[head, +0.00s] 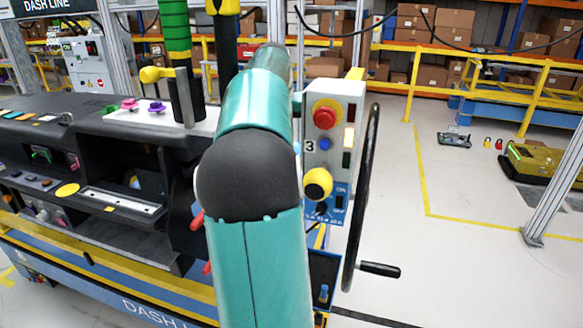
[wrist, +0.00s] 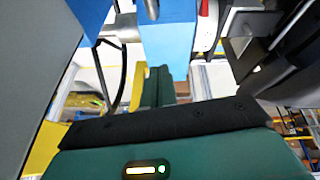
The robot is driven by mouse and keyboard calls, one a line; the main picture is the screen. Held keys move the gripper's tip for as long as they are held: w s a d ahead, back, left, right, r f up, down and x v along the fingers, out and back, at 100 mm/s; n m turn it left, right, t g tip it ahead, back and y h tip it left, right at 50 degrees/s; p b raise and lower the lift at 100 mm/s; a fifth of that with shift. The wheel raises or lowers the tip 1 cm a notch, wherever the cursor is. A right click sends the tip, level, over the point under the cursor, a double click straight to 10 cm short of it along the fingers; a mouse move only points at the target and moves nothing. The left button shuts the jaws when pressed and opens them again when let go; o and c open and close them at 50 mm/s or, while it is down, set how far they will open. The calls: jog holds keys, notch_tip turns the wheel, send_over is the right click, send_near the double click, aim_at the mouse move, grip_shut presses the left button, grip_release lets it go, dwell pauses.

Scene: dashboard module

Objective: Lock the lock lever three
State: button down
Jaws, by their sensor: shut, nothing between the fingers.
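No lever clearly marked three shows in these views. A lever with a yellow grip (head: 160,74) stands on the dash module at the left. Two red handles (head: 197,220) show partly beside my teal arm. My arm hides my gripper in the head view.
A large black handwheel (head: 362,195) with a crank grip (head: 380,270) stands right of the box. The dash module (head: 90,150) fills the left, with purple and pink knobs on top. Open floor lies at the right, before yellow railings (head: 470,85) and a yellow machine (head: 545,165).

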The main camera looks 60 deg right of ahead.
jog(key=x, duration=1)
jog(key=shift+d+f, duration=0.2)
jog(key=shift+s+a+f, duration=0.2)
jog(key=shift+a, duration=0.35)
jog(key=shift+s+a+f, duration=0.2)
jog(key=shift+a+f, duration=0.05)
jog(key=shift+a, duration=0.25)
jog(key=shift+s+a+f, duration=0.1)
jog(key=shift+a+f, duration=0.15)
jog(key=shift+a, duration=0.05)
jog(key=shift+f, duration=0.25)
jog(key=shift+s+a, duration=0.1)
jog(key=shift+a, duration=0.15)
